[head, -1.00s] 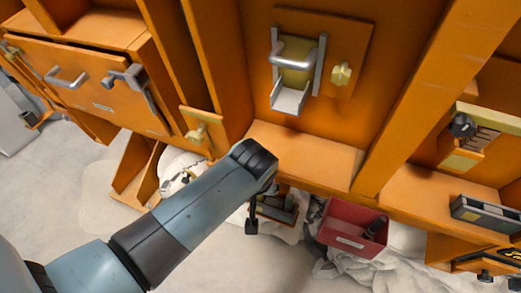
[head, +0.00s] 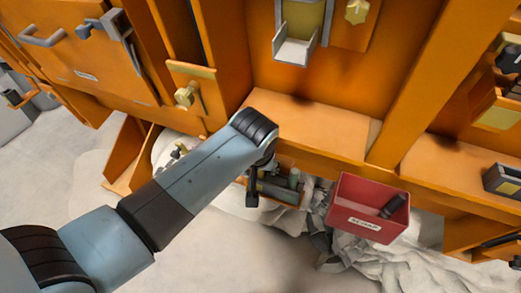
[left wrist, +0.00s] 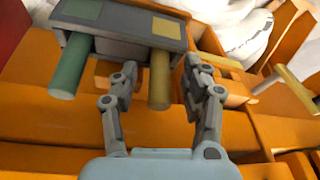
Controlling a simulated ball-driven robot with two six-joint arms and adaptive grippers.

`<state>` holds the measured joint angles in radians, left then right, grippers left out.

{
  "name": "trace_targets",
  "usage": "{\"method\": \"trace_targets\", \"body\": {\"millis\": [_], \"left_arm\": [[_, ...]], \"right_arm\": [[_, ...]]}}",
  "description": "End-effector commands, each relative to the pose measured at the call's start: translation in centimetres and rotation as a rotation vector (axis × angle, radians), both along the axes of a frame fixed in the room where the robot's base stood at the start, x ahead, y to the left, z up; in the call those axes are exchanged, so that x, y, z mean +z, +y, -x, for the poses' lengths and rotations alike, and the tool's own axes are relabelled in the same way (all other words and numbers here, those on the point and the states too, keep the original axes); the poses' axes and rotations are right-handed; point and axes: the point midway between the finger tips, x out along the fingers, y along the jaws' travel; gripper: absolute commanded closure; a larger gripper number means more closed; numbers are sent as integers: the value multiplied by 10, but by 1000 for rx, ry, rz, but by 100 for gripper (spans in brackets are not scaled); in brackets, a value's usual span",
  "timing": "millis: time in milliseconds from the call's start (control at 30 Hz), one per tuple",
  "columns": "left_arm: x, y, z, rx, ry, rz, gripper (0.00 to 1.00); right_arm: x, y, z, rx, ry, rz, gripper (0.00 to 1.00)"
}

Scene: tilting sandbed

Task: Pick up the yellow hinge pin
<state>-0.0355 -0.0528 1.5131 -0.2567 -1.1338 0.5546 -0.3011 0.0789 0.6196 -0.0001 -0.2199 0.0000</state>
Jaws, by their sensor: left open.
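The yellow hinge pin (left wrist: 160,82) sticks out of a grey holder (left wrist: 120,42) in the left wrist view, below a yellow square on it. A green pin (left wrist: 69,68) sticks out of the same holder to the left. My left gripper (left wrist: 160,75) is open, one finger on each side of the yellow pin, with gaps visible. In the head view my left gripper (head: 257,183) is mostly hidden behind my own wrist, beside the holder; the green pin (head: 294,178) shows there, but I cannot make out the yellow one. My right gripper is not in view.
A red bin (head: 355,222) with a dark item inside stands right of the holder. Orange cabinet panels and a ledge (head: 310,125) rise behind.

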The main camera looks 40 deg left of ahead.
Motion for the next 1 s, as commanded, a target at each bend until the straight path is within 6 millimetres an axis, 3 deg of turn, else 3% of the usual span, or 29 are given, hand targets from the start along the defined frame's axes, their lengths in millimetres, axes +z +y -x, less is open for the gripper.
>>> {"method": "trace_targets", "body": {"millis": [233,600,1000], "left_arm": [[1,0,-1,0,-1,0,54],[1,0,-1,0,-1,0,100],[3,0,-1,0,-2,0,100]], "right_arm": [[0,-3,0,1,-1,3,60],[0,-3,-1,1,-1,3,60],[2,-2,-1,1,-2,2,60]]}}
